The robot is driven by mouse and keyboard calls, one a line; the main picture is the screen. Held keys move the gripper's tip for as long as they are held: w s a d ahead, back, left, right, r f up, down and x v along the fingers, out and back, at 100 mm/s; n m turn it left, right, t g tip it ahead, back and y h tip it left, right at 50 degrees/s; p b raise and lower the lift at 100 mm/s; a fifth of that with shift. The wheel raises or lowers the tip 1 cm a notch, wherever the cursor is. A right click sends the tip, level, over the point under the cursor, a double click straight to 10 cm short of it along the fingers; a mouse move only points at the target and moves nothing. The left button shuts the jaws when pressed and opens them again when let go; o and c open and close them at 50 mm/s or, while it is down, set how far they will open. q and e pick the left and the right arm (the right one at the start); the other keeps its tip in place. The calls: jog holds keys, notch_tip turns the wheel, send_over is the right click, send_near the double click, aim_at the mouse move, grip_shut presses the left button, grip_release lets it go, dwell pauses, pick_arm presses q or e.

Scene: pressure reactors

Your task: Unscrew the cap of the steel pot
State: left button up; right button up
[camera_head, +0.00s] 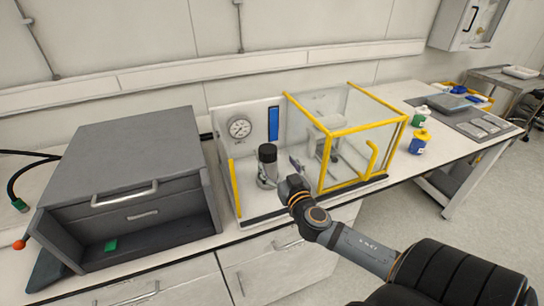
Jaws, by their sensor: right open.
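The steel pot (266,174) stands upright on the white base of the bench station, below a round gauge. Its black cap (267,152) sits on top of it. My right gripper (296,163) is just to the right of the pot, at about its height, and appears apart from it. It is open and empty; its fingers are small and partly lost against the clear box behind. My left gripper is out of view.
A clear box with a yellow frame (349,128) stands right beside my right gripper. A yellow handle (236,186) rises left of the pot. A grey cabinet (139,160) fills the left bench. Bottles (420,141) stand at the right.

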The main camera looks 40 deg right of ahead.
aim_at(272, 155)
jog(key=p+x, duration=0.1)
jog(key=x, duration=0.4)
jog(key=shift+d+f, duration=0.1)
jog(key=shift+f, duration=0.1)
jog(key=shift+p+x, duration=0.35)
jog(key=shift+x, duration=0.85)
jog(key=shift+w, duration=0.45)
jog(key=shift+w+f, duration=0.1)
jog(key=shift+f, duration=0.05)
jog(key=c, duration=1.2)
grip_shut()
jog(key=o, duration=1.2)
grip_release()
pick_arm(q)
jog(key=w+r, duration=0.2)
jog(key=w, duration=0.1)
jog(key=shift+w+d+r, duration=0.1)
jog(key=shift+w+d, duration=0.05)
